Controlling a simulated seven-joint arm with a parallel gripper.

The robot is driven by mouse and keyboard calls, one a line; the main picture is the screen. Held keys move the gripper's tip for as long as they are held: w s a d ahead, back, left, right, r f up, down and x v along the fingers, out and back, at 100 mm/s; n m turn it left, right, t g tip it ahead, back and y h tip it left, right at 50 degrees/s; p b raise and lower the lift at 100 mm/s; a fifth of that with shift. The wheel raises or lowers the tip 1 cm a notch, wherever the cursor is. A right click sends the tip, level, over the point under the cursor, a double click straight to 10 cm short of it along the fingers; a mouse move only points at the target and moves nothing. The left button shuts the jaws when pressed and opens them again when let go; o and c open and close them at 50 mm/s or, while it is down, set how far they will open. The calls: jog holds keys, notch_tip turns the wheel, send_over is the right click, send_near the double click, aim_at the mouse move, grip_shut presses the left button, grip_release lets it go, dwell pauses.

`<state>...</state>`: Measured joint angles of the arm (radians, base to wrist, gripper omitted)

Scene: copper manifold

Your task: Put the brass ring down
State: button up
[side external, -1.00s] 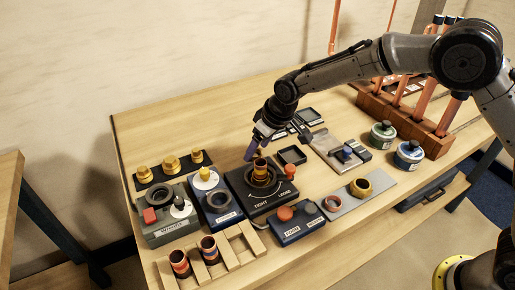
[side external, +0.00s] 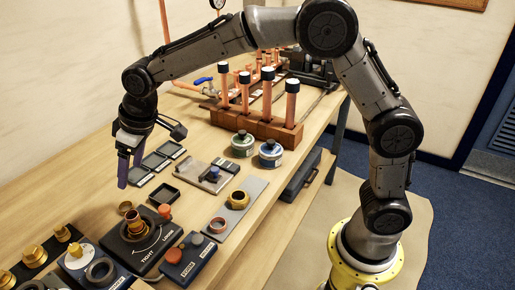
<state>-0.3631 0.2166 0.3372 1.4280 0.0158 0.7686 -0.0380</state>
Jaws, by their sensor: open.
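A brass ring (side external: 238,199) lies on a long grey mat (side external: 256,186) near the table's front edge, in the side external view. It is apart from my gripper. My gripper (side external: 129,168) points down at the left, above the table behind the black TIGHT/LOOSE fixture (side external: 128,247). Its purple fingers overlap in this view; nothing shows held between them. A copper and brass fitting (side external: 134,222) stands upright in the fixture's round seat. My gripper is clear of it.
A smaller reddish ring (side external: 217,225) lies on the same mat. Shallow dark trays (side external: 157,160) lie right of my gripper. A wooden rack (side external: 255,125) with upright copper pipes and two round tins (side external: 270,153) stand farther right. Brass fittings (side external: 33,255) stand at lower left.

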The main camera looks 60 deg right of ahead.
jog(key=s+d+r+m, duration=0.1)
jog(key=s+d+r, duration=0.1)
jog(key=s+d, duration=0.3)
jog(key=s+d+r+m+t, duration=0.1)
jog(key=s+d+r, duration=0.2)
jog(key=s, duration=0.7)
jog(key=s+d+r+m+h, duration=0.1)
jog(key=s+d+r, duration=0.2)
jog(key=s+d, duration=0.4)
jog(key=shift+s+d, duration=0.2)
jog(key=shift+d, duration=0.25)
jog(key=shift+m+t+h, duration=0.3)
jog(key=shift+m+h, duration=0.1)
jog(key=shift+m, duration=0.3)
jog(key=s+d+f, duration=0.1)
jog(key=s, duration=0.2)
jog(key=s+d+f, duration=0.1)
jog(key=s, duration=0.2)
jog(key=s+f, duration=0.1)
jog(key=s, duration=0.2)
jog(key=shift+s+d+f, duration=0.2)
jog(key=shift+s+d, duration=0.05)
jog(key=shift+d, duration=0.15)
jog(key=shift+c, duration=0.4)
jog(key=shift+s+f, duration=0.15)
jog(key=shift+s, duration=0.1)
jog(key=shift+c, duration=1.3)
jog(key=c, duration=0.5)
